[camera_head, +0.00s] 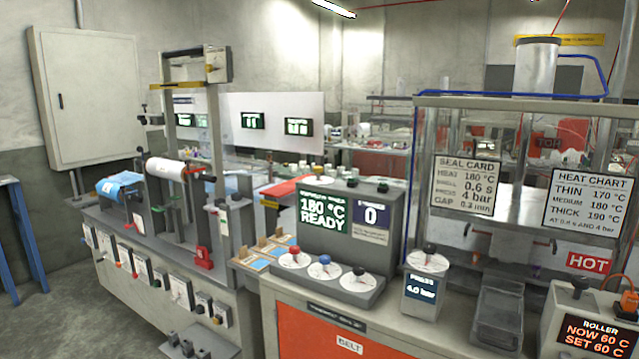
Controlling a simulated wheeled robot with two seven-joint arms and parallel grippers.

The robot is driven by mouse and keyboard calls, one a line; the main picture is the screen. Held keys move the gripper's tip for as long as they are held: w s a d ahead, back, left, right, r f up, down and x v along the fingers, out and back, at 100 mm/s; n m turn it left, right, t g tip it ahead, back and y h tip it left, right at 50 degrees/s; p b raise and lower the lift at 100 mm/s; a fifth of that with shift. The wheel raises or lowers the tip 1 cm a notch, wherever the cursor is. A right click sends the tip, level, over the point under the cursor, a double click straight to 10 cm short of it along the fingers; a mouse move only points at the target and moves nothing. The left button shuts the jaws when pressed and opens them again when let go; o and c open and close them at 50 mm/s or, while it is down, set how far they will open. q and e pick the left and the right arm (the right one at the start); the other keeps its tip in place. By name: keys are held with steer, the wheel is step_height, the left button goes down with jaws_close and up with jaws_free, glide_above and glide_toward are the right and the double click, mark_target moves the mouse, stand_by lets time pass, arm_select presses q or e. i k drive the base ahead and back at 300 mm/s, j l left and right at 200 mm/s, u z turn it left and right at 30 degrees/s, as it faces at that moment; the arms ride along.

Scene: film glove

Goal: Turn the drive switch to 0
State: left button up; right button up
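I cannot read a label that marks the drive switch. Several small switch boxes (141,268) with levers and knobs line the front of the left bench, and their labels are too small to read. One has a red lever (182,290). A grey control box (347,222) in the middle shows "180 °C READY" and a blue "0" panel (370,215). On its sloped base are a red knob (294,252), a blue knob (325,262) and a black knob (358,272) on white dials. Neither of my grippers is in view.
A press box (422,285) reading "4.0 bar" stands right of the control box. A clear guarded press (530,170) with a red "HOT" sign (588,263) fills the right. A roller box (590,325) is at bottom right. Bare floor (40,325) shows at left.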

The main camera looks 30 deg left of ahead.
mark_target(318, 170)
steer(key=i+j, duration=0.1)
steer(key=j, duration=0.3)
steer(key=i+j, duration=0.1)
steer(key=j, duration=0.25)
steer(key=i+j, duration=0.1)
steer(key=j, duration=0.3)
steer(key=i+j, duration=0.1)
steer(key=j, duration=0.25)
steer(key=i+j, duration=0.1)
steer(key=j, duration=0.3)
